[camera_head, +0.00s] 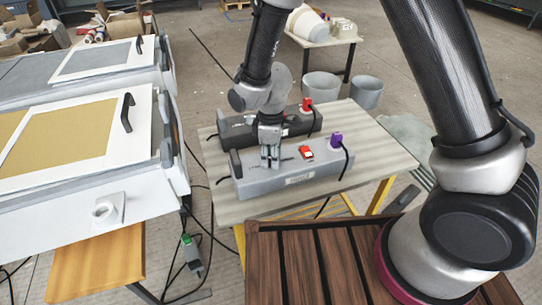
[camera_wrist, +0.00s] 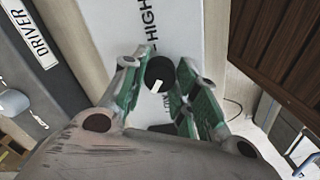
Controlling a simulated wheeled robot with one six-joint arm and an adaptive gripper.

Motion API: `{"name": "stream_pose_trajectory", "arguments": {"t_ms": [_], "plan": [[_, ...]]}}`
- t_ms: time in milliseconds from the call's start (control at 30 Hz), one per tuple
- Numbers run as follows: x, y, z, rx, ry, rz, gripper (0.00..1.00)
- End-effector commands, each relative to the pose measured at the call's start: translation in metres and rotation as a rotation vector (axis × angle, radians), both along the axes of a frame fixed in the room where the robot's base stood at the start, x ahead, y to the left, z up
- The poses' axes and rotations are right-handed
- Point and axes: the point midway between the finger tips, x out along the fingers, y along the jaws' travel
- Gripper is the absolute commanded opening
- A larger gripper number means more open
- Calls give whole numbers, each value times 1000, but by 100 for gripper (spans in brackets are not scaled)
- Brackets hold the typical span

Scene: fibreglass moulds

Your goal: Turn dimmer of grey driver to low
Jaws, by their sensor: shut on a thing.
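The grey driver (camera_head: 262,184) is a long, light grey box on the near side of the worktable. In the wrist view its pale top (camera_wrist: 183,28) carries the word HIGH. The dimmer (camera_wrist: 160,70) is a round black knob with a white mark, which sits on its lower edge, away from HIGH. My gripper (camera_head: 269,161) points down at the grey driver's top. In the wrist view its green-padded fingers (camera_wrist: 158,82) are on either side of the knob, shut on it. No LOW label is visible.
A dark driver (camera_head: 237,132) lies just behind the grey one. A red switch (camera_head: 306,152) and a purple plug (camera_head: 335,141) with a black cable are at the grey driver's right. The worktable (camera_head: 380,150) has bare room at right. White moulding units (camera_head: 60,190) stand at left.

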Motion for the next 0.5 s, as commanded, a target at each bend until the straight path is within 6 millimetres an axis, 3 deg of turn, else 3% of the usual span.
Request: {"name": "stream_pose_trajectory", "arguments": {"t_ms": [500], "plan": [[0,0,0,1,-1,456,6]]}}
